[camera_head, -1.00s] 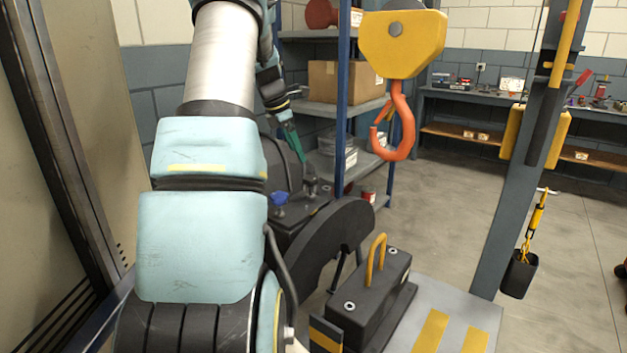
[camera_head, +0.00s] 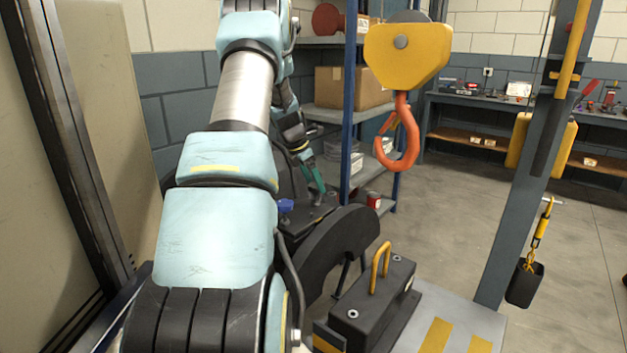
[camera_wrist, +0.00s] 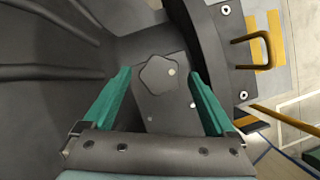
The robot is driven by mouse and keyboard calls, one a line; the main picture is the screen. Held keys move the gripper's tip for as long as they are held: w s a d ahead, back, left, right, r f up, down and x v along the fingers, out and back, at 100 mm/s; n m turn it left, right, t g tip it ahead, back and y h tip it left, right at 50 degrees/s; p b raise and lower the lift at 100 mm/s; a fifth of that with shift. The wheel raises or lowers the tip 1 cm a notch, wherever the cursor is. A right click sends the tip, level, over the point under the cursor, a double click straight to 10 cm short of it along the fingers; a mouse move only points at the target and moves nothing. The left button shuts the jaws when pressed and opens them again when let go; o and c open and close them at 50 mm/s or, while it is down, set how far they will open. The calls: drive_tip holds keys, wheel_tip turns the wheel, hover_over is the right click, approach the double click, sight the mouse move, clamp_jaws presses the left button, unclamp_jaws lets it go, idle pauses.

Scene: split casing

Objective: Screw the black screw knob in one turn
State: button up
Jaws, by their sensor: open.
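The black screw knob (camera_wrist: 158,74), a dark lobed knob, shows in the wrist view between my two fingertips, with a gap on each side. My gripper (camera_wrist: 160,78) has its green fingers spread wide and holds nothing. I cannot tell whether the tips are level with the knob or above it. In the head view my gripper (camera_head: 318,190) points down at the dark casing (camera_head: 312,222), close over its top. In that view the knob is too small and covered to make out clearly.
A blue knob (camera_head: 285,205) stands on the casing left of my gripper. A dark curved guard (camera_head: 340,235) rises in front of it. A black block with a yellow handle (camera_head: 380,268) sits nearer. An orange hook (camera_head: 401,135) hangs to the right.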

drive_tip(key=shift+f, duration=0.15)
drive_tip(key=shift+c, duration=0.2)
drive_tip(key=c, duration=1.3)
drive_tip(key=shift+m, duration=0.4)
